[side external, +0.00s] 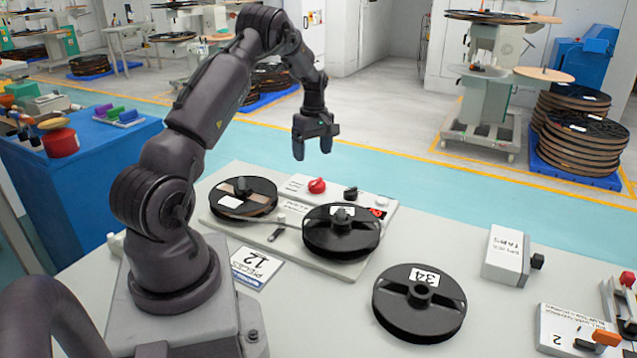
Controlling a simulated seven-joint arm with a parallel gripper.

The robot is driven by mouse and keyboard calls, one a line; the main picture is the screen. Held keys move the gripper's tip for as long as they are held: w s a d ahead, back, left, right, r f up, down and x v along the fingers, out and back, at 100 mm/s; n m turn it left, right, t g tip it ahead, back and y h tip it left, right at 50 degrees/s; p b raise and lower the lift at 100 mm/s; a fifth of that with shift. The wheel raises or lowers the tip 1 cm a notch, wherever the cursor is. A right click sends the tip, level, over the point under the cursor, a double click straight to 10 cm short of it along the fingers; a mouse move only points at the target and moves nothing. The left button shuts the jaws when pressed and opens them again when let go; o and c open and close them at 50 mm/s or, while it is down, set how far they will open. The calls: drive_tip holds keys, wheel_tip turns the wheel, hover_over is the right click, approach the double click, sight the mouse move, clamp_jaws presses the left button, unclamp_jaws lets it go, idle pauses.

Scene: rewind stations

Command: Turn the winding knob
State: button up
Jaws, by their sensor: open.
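My gripper (312,148) hangs above the rewind station (290,252) with its fingers apart and nothing between them. A red round knob (317,186) and a small black knob (350,193) sit on the white block at the back of the station. A black reel (341,240) with a raised hub and a label is at the station's right, and a reel with brown tape (243,198) is at its left. I cannot tell which of these knobs is the winding knob. The gripper is above and apart from all of them.
A loose black reel marked 34 (419,308) lies on the table at the front right. A card marked 12 pieces (256,267) lies near my base. A white box (506,255) with a black knob stands at the right. Table between reel and box is clear.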

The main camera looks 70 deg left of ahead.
sight(319, 184)
drive_tip(key=f+n, duration=0.1)
drive_tip(key=f, duration=0.3)
drive_tip(key=w+a+f+n, duration=0.1)
drive_tip(key=f+n, duration=0.1)
drive_tip(key=f, duration=0.1)
drive_tip(key=w+a+f+n, duration=0.1)
drive_tip(key=f, duration=0.3)
drive_tip(key=shift+w+a+f+n+t+y, duration=0.15)
drive_tip(key=shift+a+f+n+t+y, duration=0.15)
drive_tip(key=shift+f+n, duration=0.1)
drive_tip(key=c, duration=0.9)
